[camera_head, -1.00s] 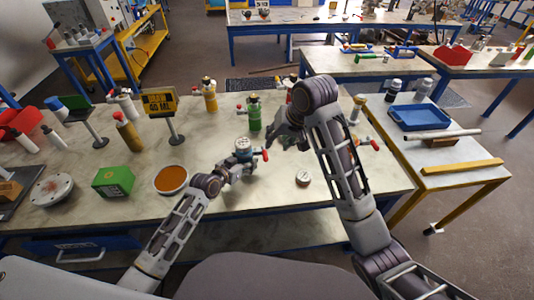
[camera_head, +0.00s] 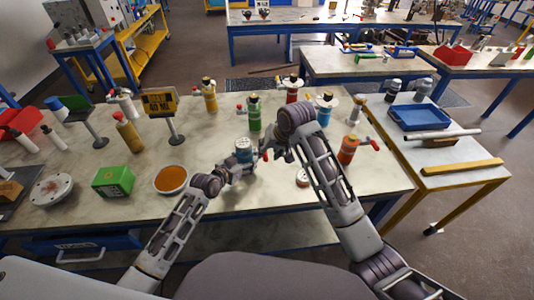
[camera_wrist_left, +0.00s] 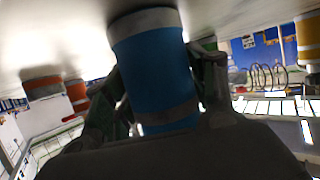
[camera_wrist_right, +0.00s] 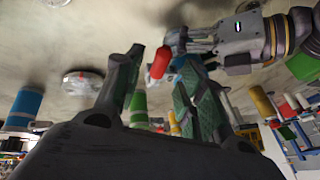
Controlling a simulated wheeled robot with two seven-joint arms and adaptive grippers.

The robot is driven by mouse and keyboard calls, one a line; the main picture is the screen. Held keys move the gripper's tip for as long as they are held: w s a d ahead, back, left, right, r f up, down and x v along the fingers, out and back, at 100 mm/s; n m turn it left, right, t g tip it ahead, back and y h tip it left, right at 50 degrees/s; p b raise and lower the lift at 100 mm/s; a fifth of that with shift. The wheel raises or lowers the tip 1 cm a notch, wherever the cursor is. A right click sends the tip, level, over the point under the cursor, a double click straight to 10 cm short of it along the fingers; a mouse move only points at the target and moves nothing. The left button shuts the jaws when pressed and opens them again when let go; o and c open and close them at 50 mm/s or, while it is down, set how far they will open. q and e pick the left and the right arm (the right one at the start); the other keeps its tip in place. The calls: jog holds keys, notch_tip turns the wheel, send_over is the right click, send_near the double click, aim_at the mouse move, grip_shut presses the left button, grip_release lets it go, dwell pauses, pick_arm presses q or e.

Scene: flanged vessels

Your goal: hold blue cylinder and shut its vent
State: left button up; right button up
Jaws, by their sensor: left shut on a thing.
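The blue cylinder (camera_head: 243,147) stands on the near bench in front of me; it fills the middle of the left wrist view (camera_wrist_left: 155,72). My left gripper (camera_head: 236,163) is shut around it, with a finger on each side (camera_wrist_left: 155,95). The red vent handle (camera_wrist_right: 160,62) sticks out at the cylinder's side, toward my right gripper. My right gripper (camera_head: 270,150) is close beside the cylinder. In the right wrist view its fingers (camera_wrist_right: 160,85) are apart, and the handle shows between them, seemingly untouched. My right arm hides part of the bench behind.
Green (camera_head: 254,114), yellow (camera_head: 209,95) and orange (camera_head: 347,149) cylinders stand around, with another blue one (camera_head: 325,109) behind my right arm. A white disc (camera_head: 302,178), an orange-filled dish (camera_head: 171,180) and a green box (camera_head: 113,181) lie on the bench. The front middle is clear.

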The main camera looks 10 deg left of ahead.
jog(key=shift+x, duration=1.4)
grip_shut()
